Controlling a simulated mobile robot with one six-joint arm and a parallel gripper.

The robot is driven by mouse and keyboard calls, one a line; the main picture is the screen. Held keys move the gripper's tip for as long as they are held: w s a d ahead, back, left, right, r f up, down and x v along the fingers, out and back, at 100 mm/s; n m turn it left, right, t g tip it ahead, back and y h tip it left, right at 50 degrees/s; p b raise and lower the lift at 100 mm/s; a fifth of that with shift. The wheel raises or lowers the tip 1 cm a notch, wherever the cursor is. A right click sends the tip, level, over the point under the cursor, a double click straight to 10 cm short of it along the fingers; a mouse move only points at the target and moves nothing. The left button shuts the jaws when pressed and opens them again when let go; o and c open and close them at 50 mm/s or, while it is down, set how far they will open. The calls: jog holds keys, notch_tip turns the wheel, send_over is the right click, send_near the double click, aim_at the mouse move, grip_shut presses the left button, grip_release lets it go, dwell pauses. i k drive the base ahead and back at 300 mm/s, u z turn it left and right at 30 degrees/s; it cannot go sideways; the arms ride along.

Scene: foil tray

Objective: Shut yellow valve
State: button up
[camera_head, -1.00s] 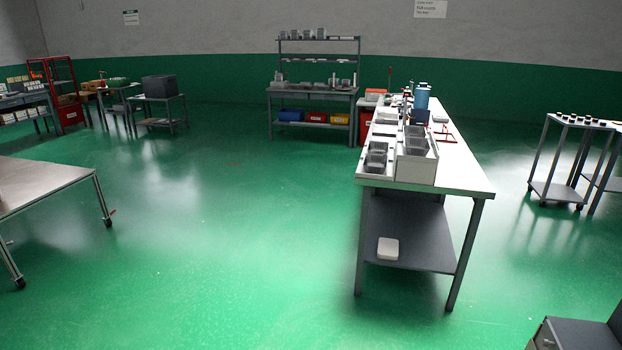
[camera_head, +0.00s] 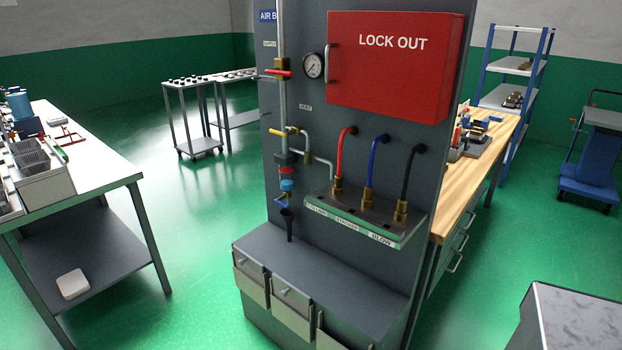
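The yellow valve (camera_head: 284,131) is a small yellow handle on the piping at the left side of a dark grey air panel (camera_head: 310,20). The handle lies roughly level in the picture, beside the vertical pipe (camera_head: 282,105) and a short branch pipe that bends down to the right. A "VENT" label (camera_head: 305,107) is above and to its right. I cannot tell from the handle whether the valve is open or shut. My gripper is not in view.
A red-handled valve (camera_head: 278,73) and a gauge (camera_head: 313,66) are above, left of a red "LOCK OUT" box (camera_head: 390,65). Red, blue and black hoses rise from a manifold (camera_head: 365,215). A drawer ledge (camera_head: 330,275) juts out below. Green floor (camera_head: 190,270) is clear at left.

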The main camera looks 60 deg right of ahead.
aim_at(285, 135)
jog(key=z, duration=4.8)
jog(key=i, duration=0.1)
jog(key=u, duration=2.95)
jog(key=k, duration=0.95)
jog(key=u, duration=0.15)
jog(key=i, duration=0.7)
